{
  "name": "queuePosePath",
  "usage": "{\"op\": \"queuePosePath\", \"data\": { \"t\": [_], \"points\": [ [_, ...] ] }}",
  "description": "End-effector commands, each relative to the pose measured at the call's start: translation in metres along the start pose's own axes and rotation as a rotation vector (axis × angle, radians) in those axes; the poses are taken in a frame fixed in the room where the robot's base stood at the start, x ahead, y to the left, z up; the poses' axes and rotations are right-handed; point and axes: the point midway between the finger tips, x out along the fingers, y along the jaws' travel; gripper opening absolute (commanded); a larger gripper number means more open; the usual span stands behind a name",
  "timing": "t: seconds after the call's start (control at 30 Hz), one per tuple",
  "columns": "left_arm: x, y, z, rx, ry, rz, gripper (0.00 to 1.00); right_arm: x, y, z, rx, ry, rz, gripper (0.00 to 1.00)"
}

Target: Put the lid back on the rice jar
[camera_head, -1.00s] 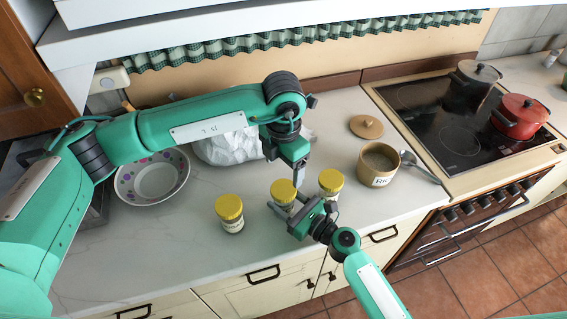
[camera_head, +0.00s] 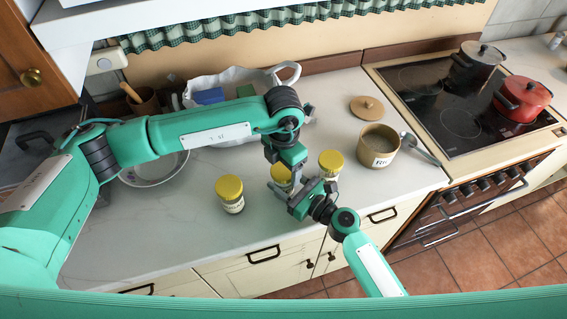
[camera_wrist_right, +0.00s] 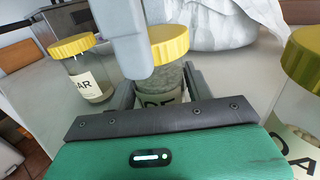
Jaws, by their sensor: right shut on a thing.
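The open rice jar (camera_head: 378,148), brown with a label starting "Ri", stands upright on the counter right of my grippers. A round tan lid with a knob (camera_head: 367,107) lies flat behind it. My right gripper (camera_head: 288,185) is shut on the middle yellow-lidded jar (camera_head: 281,174), which it mostly hides; in the right wrist view this glass jar (camera_wrist_right: 168,48) sits between the fingers (camera_wrist_right: 160,92). My left gripper (camera_head: 287,166) points down close to that jar's lid. A pale grey finger-like part (camera_wrist_right: 122,35) covers the lid's left side in the wrist view. The left jaws are unclear.
Yellow-lidded jars stand left (camera_head: 230,193) and right (camera_head: 331,165) of the held one. A spoon (camera_head: 420,148) lies beside the rice jar. A white bag (camera_head: 240,80), a bowl (camera_head: 150,170) and a utensil pot (camera_head: 143,102) are behind my left arm. The hob (camera_head: 460,105) is at right.

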Motion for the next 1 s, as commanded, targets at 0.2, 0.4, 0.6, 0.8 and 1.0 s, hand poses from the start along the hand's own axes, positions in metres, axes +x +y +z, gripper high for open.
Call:
{"op": "queuePosePath", "data": {
  "t": [0.2, 0.4, 0.6, 0.8, 1.0],
  "points": [
    [-0.0003, 0.0, 0.0001, 0.0, 0.0, 0.0, 0.32, 0.0, 0.0, 0.0, 0.0, 0.0, 0.0, 0.0],
    [-0.0005, 0.0001, 0.0002, 0.009, -0.001, 0.0, 0.32, 0.0, 0.0, 0.0, 0.0, 0.0, 0.0, 0.0],
    [-0.0005, 0.0001, 0.0002, 0.008, -0.001, 0.0, 0.84, 0.0, 0.0, 0.0, 0.0, 0.0, 0.0, 0.0],
    [-0.0005, 0.0001, 0.0002, 0.008, -0.001, 0.0, 0.84, 0.0, 0.0, 0.0, 0.0, 0.0, 0.0, 0.0],
    [-0.009, 0.0006, 0.0008, 0.008, -0.003, 0.001, 0.84, 0.0, 0.0, 0.0001, 0.0, 0.0, 0.0, 0.0]
  ]
}}
